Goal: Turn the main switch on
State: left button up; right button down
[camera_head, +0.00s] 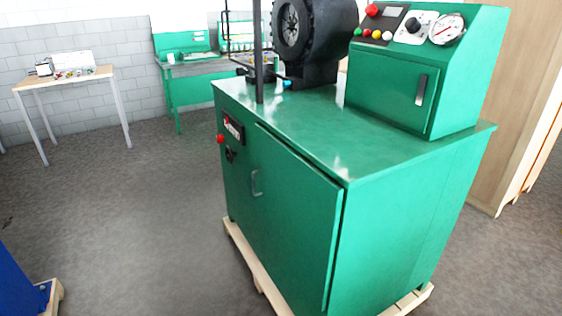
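A green crimping machine (296,230) stands in the middle and right of the head view, with its cabinet door side facing left. On the upper left of that side are a small dark panel (234,129), a red round button (220,139) and a small black knob (231,154). The black knob looks like a rotary switch; its setting is too small to tell. A control box (419,93) on top carries a red button (371,10), coloured buttons, a black knob and a dial gauge (447,29). Neither of my grippers is in view.
The machine stands on a wooden pallet (252,262) that sticks out at its base. A blue object (18,285) is at the lower left edge. A small table (62,80) and a green bench (192,68) stand behind. The grey floor left of the machine is clear.

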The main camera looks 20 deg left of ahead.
aim_at(220, 139)
jog(key=u, duration=1.75)
jog(key=i, duration=5.65)
jog(key=z, duration=2.8)
